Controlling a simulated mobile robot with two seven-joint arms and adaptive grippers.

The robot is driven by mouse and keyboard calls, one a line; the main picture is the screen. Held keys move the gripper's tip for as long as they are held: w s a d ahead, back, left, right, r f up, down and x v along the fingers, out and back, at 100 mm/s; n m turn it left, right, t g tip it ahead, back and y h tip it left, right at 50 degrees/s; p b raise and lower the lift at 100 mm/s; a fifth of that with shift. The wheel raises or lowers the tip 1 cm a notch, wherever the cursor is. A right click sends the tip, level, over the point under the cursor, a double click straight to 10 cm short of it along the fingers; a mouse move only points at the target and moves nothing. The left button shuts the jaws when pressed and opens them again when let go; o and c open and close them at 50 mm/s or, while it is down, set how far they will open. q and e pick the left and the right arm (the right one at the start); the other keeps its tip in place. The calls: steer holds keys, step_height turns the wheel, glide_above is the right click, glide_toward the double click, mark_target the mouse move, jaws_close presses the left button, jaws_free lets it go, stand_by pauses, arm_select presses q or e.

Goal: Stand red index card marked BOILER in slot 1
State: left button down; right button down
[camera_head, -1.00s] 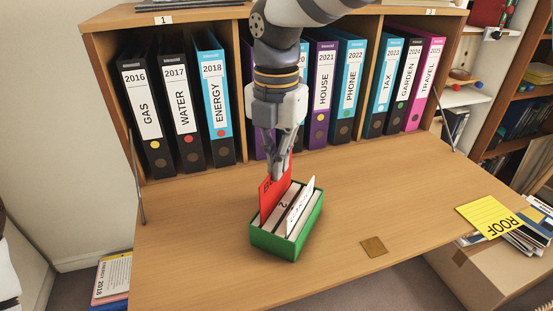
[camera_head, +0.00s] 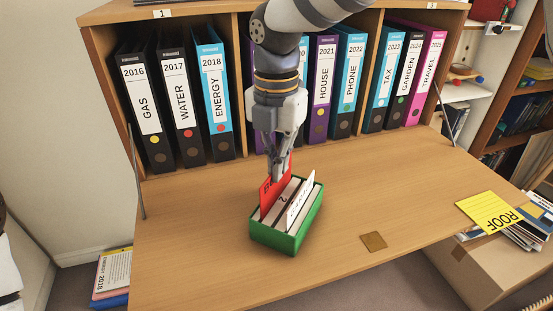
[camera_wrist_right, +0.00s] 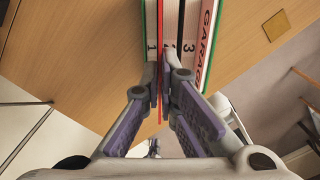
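The red index card (camera_head: 270,193) stands in the green card box (camera_head: 273,239), toward its left side, with part of its lettering covered by my gripper. My right gripper (camera_head: 277,176) points down over the box with its fingertips at the card's top. In the right wrist view the fingers (camera_wrist_right: 163,84) are closed on the red card (camera_wrist_right: 160,40), which shows edge-on between the dividers marked 1 and 2. A white card (camera_head: 299,203), marked GARAGE in the wrist view (camera_wrist_right: 204,48), stands at the box's right. My left gripper is not in view.
Several labelled binders stand in the shelf compartments behind the box, such as ENERGY (camera_head: 215,100) and PHONE (camera_head: 348,84). A small brown square (camera_head: 373,241) lies on the desk (camera_head: 190,235) to the right. A yellow ROOF card (camera_head: 489,213) lies at the right edge.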

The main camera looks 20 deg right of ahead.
steer(key=shift+f, duration=1.5)
stand_by(0.6)
steer(key=c, duration=1.9)
jaws_free()
steer(key=o, duration=0.6)
steer(key=shift+c, duration=0.2)
steer(key=shift+r, duration=4)
